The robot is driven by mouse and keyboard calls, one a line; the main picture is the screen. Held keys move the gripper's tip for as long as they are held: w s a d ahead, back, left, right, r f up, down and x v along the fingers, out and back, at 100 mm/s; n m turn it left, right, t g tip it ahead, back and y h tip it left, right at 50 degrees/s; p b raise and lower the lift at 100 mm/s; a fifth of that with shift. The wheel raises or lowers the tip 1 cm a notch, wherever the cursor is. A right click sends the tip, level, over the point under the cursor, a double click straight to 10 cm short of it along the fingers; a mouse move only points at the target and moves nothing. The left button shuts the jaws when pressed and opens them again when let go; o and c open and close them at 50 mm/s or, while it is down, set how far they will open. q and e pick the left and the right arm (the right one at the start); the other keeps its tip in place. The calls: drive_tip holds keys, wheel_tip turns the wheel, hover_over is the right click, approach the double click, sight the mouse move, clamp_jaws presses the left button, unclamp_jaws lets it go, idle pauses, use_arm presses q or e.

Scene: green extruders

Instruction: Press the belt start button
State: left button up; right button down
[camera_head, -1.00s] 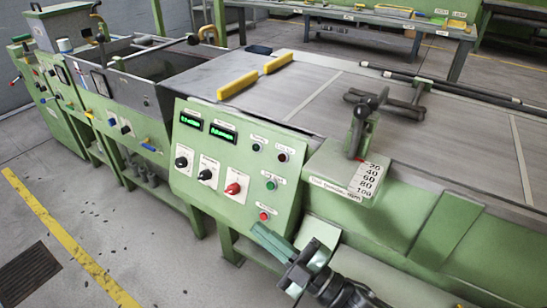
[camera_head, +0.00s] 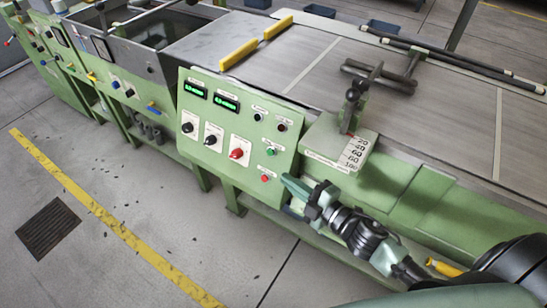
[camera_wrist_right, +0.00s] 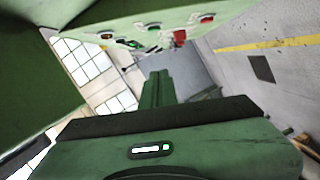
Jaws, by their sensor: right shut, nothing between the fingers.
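The sloped green control panel (camera_head: 230,150) shows in the head view. A green button (camera_head: 271,152), the likely belt start button, sits on its right side. A red button (camera_head: 265,178) sits below it. My right gripper (camera_head: 288,183) is shut and empty. Its tips are just right of the red button and lower than the green one; contact cannot be told. In the right wrist view the shut fingers (camera_wrist_right: 157,90) point ahead, below the panel face, where the green button (camera_wrist_right: 154,26) and a red button (camera_wrist_right: 207,19) show. My left gripper is not in view.
A speed-scale block with a lever (camera_head: 352,115) stands right of the panel. The grey belt (camera_head: 340,75) runs behind with two yellow bars (camera_head: 242,57). Black, black and red knobs (camera_head: 236,154) sit left of the buttons. The floor in front is open, with a yellow line (camera_head: 90,210).

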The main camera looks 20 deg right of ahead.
sight(270, 152)
drive_tip(key=w, duration=0.3)
drive_tip(key=w+f, duration=0.1)
drive_tip(key=w, duration=0.3)
drive_tip(key=w+a+f, duration=0.1)
drive_tip(key=w, duration=0.2)
drive_tip(key=shift+w+f+p, duration=0.1)
drive_tip(key=shift+w+p, duration=0.1)
drive_tip(key=shift+p, duration=0.15)
